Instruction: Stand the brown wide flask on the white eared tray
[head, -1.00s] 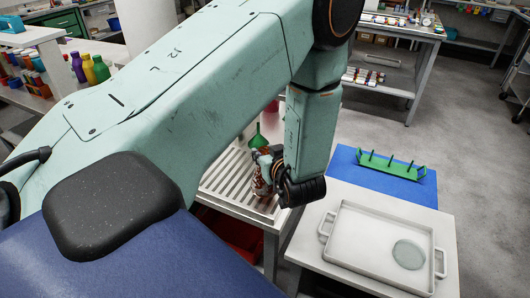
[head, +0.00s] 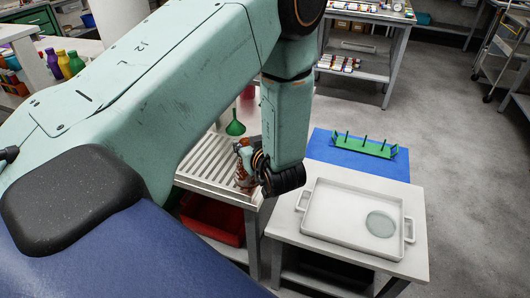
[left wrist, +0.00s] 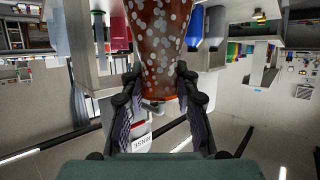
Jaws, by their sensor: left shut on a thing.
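The brown flask (head: 243,168) is speckled with pale dots and shows only in part in the head view, beside my left gripper (head: 258,163). In the left wrist view the flask (left wrist: 160,45) fills the space between the fingers of my left gripper (left wrist: 158,103), which is shut on it. In the head view it appears over the right end of a slatted metal top; I cannot tell whether it touches it. The white eared tray (head: 325,228) lies on a white table to the right, with a round glass dish (head: 380,224) at its right end. My right gripper is not in view.
A green pegged rack (head: 365,146) stands on a blue mat (head: 330,160) behind the tray. A green funnel (head: 235,127) stands at the back of the slatted top (head: 205,165). A red bin (head: 213,220) sits below. The tray's left and middle are bare.

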